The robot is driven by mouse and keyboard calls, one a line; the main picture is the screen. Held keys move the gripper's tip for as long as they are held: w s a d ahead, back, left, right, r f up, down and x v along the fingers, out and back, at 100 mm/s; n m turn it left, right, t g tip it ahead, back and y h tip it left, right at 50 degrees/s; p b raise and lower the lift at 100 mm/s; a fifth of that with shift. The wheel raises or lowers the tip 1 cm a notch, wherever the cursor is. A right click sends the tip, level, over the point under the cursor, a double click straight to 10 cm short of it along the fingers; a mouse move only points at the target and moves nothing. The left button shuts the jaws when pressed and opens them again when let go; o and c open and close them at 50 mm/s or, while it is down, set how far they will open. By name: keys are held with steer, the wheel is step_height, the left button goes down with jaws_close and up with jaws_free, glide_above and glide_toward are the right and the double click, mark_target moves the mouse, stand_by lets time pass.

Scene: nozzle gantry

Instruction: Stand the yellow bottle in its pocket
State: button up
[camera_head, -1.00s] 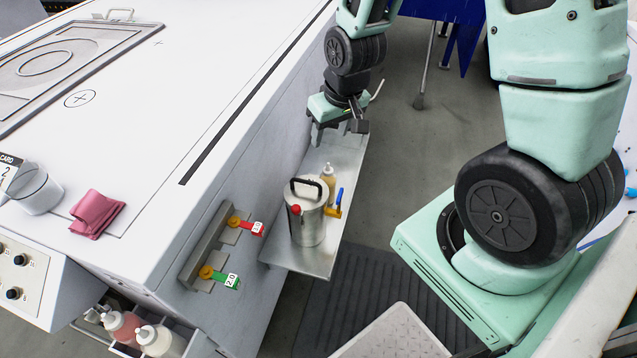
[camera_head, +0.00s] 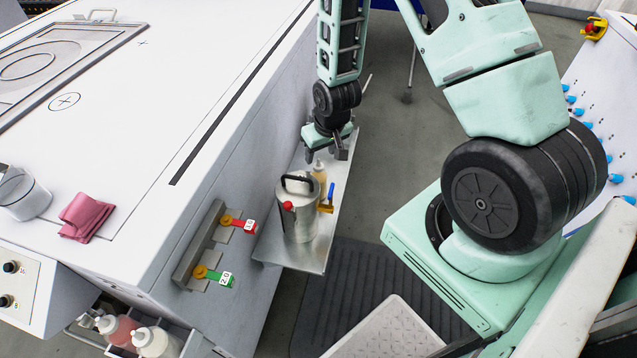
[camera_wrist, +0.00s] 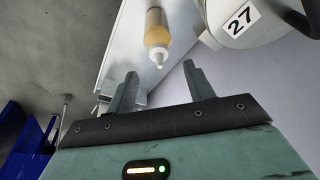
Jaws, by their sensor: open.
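The yellow bottle (camera_head: 320,172), amber with a pale nozzle cap, stands on the side shelf (camera_head: 318,258) behind the steel can. Its lower part is partly hidden by the can in the head view. In the wrist view the bottle (camera_wrist: 157,30) shows whole or nearly so, its nozzle pointing toward my gripper (camera_wrist: 160,78). My gripper (camera_head: 325,154) is open and empty, just above and beyond the bottle in the head view, apart from it. A bottle rack (camera_head: 196,345) at the bottom left holds a red bottle (camera_head: 124,332) and a white bottle (camera_head: 154,343); its pockets are partly cut off.
The steel can (camera_head: 297,212) with a black handle stands close beside the yellow bottle. A blue-handled valve (camera_head: 328,198) sits at its side. Two valves with red and green tags are on the cabinet wall. A pink cloth (camera_head: 86,217) lies on the white top.

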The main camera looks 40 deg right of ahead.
mark_target(319, 161)
steer(key=x, duration=0.5)
steer(key=shift+f, duration=0.1)
jaws_close()
